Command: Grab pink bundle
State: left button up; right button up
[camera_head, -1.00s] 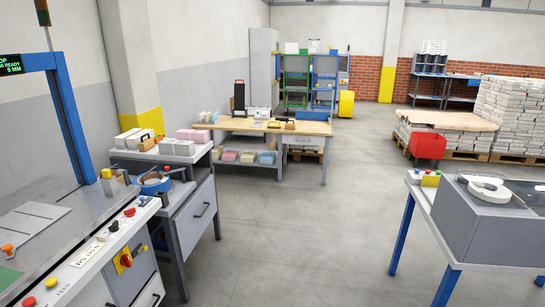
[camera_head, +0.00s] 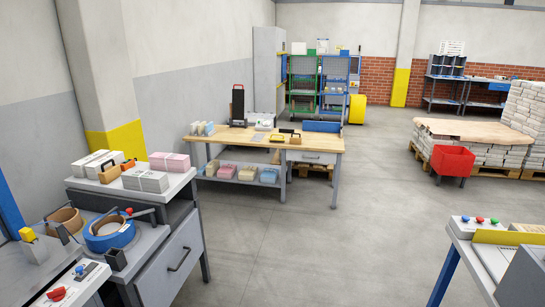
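A pink bundle (camera_head: 169,162) lies on the white top of the grey cabinet (camera_head: 181,188) at the left. It sits at the back right of that top, behind a grey-white bundle (camera_head: 145,181). Neither of my grippers shows in the head view.
White bundles (camera_head: 97,164) and a tape dispenser (camera_head: 109,172) share the cabinet top. Blue and brown tape rolls stand on the machine in front of it. A red cart (camera_head: 452,161) stands at the right. The grey floor (camera_head: 300,240) in the middle is clear.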

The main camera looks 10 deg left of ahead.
aim_at(175, 162)
jog(key=i+l, duration=0.1)
jog(key=i, duration=1.35)
jog(key=i+u, duration=0.45)
jog(key=i+l+u, duration=0.45)
jog(key=i, duration=0.15)
jog(key=j, duration=0.1)
